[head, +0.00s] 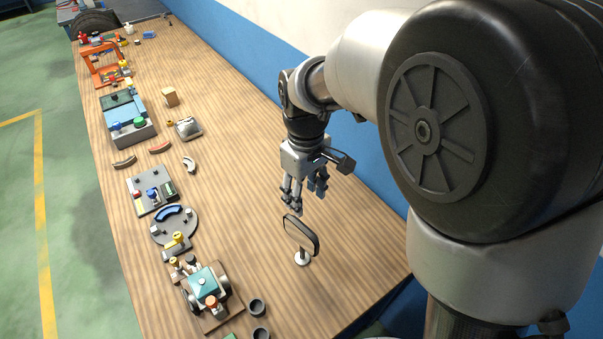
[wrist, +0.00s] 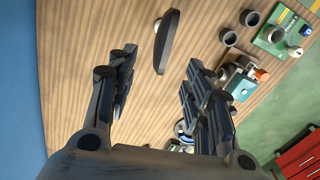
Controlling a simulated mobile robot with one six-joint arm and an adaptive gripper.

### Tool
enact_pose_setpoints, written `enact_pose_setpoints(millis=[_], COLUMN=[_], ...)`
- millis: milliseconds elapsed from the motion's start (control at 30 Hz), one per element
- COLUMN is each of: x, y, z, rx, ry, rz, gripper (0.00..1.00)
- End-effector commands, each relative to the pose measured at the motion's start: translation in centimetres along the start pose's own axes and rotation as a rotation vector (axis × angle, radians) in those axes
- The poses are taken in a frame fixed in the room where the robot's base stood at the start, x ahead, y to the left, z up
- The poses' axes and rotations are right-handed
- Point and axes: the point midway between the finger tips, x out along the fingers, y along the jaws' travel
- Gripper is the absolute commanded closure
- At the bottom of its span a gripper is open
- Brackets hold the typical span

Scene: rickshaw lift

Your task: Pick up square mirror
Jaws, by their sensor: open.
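The square mirror (head: 301,234) has a dark frame and stands upright on a thin stem with a small round pale base on the wooden table. In the wrist view the mirror (wrist: 167,42) appears as a narrow dark shape beyond the fingertips, roughly between the two finger sides. My gripper (head: 305,199) is open and empty, pointing down just above and behind the mirror. In the wrist view its fingers (wrist: 158,72) are spread apart. Gripper and mirror look apart. The mirror's face is seen at an angle.
The wooden table (head: 240,115) runs along a blue and white wall. Left of the mirror are a teal-topped device (head: 208,285), dark cups (head: 257,307), a round grey plate (head: 161,231) and a panel (head: 141,195). The table right of these is mostly clear.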

Motion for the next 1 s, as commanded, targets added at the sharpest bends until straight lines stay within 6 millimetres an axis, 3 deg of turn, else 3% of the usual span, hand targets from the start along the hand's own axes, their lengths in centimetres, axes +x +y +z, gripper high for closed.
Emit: enact_pose_setpoints(millis=[400, 533, 800, 1000], x=[9.1, 10.8, 12.3, 15.3], y=[0.0, 0.0, 0.0, -0.2], z=[0.1, 0.1, 0.0, 0.0], rx=[0.002, 0.002, 0.002, 0.003], ry=[-0.004, -0.002, -0.001, -0.003], rz=[-0.002, -0.001, 0.0, -0.001], gripper=[0.53, 0.53, 0.53, 0.53])
